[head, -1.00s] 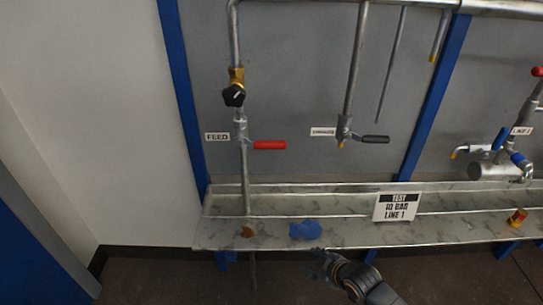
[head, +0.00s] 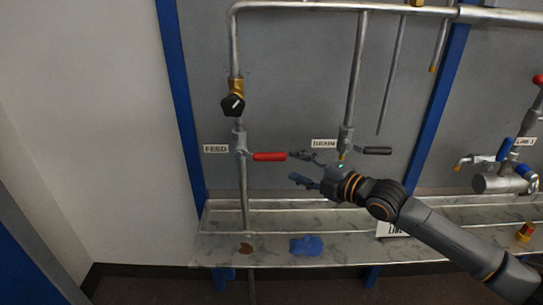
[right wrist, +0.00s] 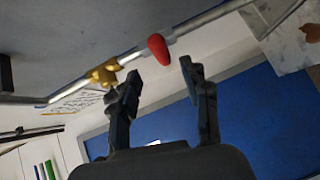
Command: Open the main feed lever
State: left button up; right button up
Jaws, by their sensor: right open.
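The feed lever (head: 269,157) has a red handle. It points right, level, across its vertical pipe, beside the FEED label (head: 216,149). My right gripper (head: 293,168) is open and empty. Its fingers point left, just right of the handle's tip, and I cannot tell whether the upper finger touches it. In the right wrist view, the red handle (right wrist: 158,48) shows end-on beyond and between the spread fingers of my right gripper (right wrist: 160,72). My left gripper is in no view.
A brass fitting with a black knob (head: 233,104) sits above the feed valve. A second valve with a dark lever (head: 375,150) is right of my gripper. A shelf (head: 345,250) with a blue cloth (head: 306,245) runs below. Blue posts (head: 180,105) flank the panel.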

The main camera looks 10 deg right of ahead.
aim_at(277, 159)
jog(key=p+x, duration=0.1)
jog(key=x, duration=0.9)
jog(key=shift+s, duration=0.1)
grip_shut()
